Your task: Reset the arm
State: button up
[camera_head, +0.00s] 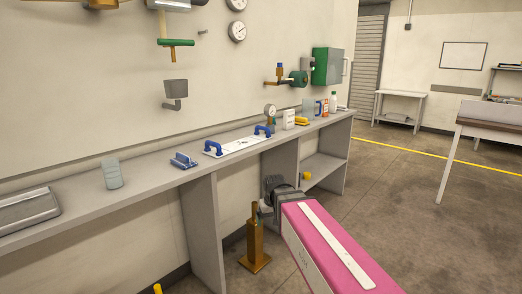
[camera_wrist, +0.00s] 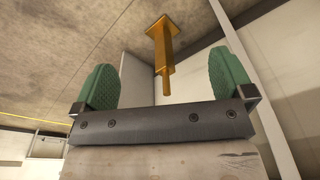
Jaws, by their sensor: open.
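My gripper (camera_wrist: 166,82) shows in the wrist view with its two green ribbed fingers wide apart and nothing between them. The wrist picture is upside down. A brass-coloured post on a square foot (camera_wrist: 161,38) shows beyond the fingers, apart from them. In the head view the same post (camera_head: 256,243) stands on the floor in front of the bench. My pink arm with a white strip reaches forward at the lower right, ending in a dark grey wrist beside the post. The fingers are hard to make out there.
A long grey wall bench (camera_head: 142,184) holds a metal tray (camera_head: 27,209), a grey container (camera_head: 112,174), a blue-handled white board (camera_head: 240,146) and several small items. Valves and gauges are on the wall above. A table (camera_head: 490,117) stands at right. Open floor lies between.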

jog(key=s+d+f+m, duration=0.1)
jog(key=s+d+f, duration=0.3)
jog(key=d+f, duration=0.2)
jog(key=s+d+f+m+g, duration=0.1)
jog(key=s+d+f, duration=0.3)
jog(key=d, duration=0.5)
notch_tip(320, 180, down, 2)
jog(key=shift+s+f+m+g+h, duration=0.15)
jog(key=shift+m+g+h, duration=0.15)
jog(key=shift+m, duration=0.2)
